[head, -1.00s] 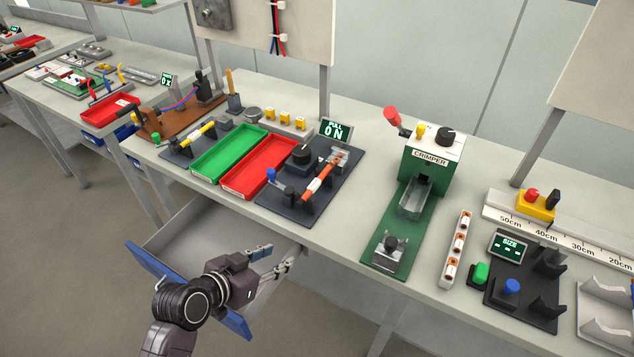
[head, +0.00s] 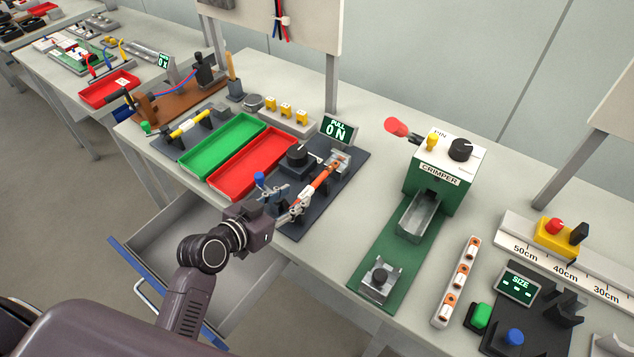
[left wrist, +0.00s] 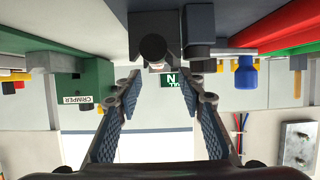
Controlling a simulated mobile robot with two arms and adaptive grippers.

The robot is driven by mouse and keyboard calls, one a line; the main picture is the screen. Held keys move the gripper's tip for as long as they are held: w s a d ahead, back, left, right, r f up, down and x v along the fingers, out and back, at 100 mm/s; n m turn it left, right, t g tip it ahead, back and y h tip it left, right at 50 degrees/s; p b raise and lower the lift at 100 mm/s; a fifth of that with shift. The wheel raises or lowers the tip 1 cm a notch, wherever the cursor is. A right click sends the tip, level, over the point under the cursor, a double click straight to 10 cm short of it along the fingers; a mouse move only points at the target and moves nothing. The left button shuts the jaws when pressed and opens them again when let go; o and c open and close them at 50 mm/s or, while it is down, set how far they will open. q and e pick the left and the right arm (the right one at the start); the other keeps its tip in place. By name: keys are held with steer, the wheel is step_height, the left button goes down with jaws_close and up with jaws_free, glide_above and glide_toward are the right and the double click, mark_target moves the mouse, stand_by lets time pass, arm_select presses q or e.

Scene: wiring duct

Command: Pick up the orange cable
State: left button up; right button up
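The orange cable (head: 323,180), with a white band, lies along the black pull-test station (head: 345,185), between a clamp at its far end and the near end by my gripper. My left gripper (head: 288,203) is at the cable's near end, its fingers apart. In the left wrist view, which looks upside down, the two blue-padded fingers (left wrist: 158,98) are wide open with nothing held between them. A dark round part (left wrist: 153,47) shows end-on ahead of the gap; I cannot tell whether it belongs to the cable. No orange of the cable shows there. My right gripper is not in view.
A black knob (head: 297,155) and a blue button (head: 259,178) stand close to the cable. The red tray (head: 236,185) and green tray (head: 205,165) lie to the left. The green crimper (head: 440,185) stands to the right. An open drawer (head: 165,235) juts out below the bench.

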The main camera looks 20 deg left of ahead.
mark_target(308, 189)
arm_select(q)
steer(key=shift+w+d, duration=0.1)
steer(key=shift+w, duration=0.15)
steer(key=shift+p+x, duration=0.35)
steer(key=shift+x, duration=0.4)
steer(key=p+x, duration=0.1)
steer(key=x, duration=0.3)
steer(key=shift+d, duration=0.2)
steer(key=shift+w+d+f+p, duration=0.15)
steer(key=shift+w+f+p, duration=0.15)
steer(key=shift+w, duration=0.15)
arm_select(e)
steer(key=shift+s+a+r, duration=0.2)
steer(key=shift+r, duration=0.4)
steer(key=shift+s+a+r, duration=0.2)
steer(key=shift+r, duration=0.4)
arm_select(q)
jaws_close()
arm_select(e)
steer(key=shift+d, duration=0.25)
